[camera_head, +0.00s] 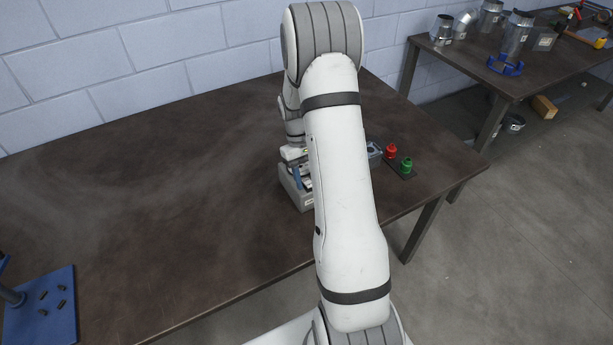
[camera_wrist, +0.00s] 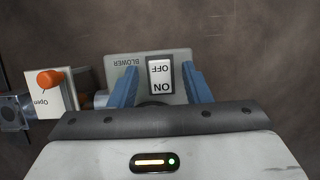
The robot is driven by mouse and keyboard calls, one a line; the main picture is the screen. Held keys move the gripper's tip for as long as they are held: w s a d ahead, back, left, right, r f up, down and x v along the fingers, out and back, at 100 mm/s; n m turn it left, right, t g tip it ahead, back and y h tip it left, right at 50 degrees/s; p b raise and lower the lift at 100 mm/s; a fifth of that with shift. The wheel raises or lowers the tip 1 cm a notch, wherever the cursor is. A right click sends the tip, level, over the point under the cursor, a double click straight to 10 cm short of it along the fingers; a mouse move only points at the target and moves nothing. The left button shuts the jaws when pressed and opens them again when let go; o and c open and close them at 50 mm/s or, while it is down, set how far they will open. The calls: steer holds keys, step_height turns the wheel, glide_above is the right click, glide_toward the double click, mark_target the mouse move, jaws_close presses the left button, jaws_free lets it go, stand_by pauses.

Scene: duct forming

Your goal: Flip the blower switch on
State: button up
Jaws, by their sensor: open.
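The blower switch (camera_wrist: 160,76) is a white rocker on a grey plate (camera_wrist: 122,72) marked BLOWER. Its lettering appears upside down in the wrist view, with OFF at the top and ON nearer my gripper. I cannot tell which side is pressed in. My gripper (camera_wrist: 162,78) is open, with one blue finger on each side of the rocker and nothing held. I cannot tell whether the fingers touch the plate. In the head view my arm hides most of the switch area, and a grey box (camera_head: 291,190) shows beside my gripper.
An orange knob (camera_wrist: 50,78) on a plate labelled Open stands left of the switch. Red (camera_head: 390,151) and green (camera_head: 406,165) buttons sit right of my arm. The table (camera_head: 150,190) is clear to the left, up to a blue plate (camera_head: 42,310).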

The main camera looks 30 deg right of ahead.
steer(key=b+v, duration=0.1)
steer(key=v, duration=0.6)
steer(key=shift+r+b, duration=0.3)
steer(key=shift+r, duration=0.1)
steer(key=shift+w, duration=0.1)
steer(key=s+a+r+t, duration=0.4)
steer(key=s+a+r, duration=0.55)
steer(key=r, duration=0.25)
steer(key=s+a+r+t, duration=0.1)
steer(key=s+a+t, duration=0.2)
steer(key=s, duration=1)
steer(key=shift+s+a+r+t+b, duration=0.2)
steer(key=shift+a+t+b, duration=0.15)
steer(key=shift+a, duration=0.65)
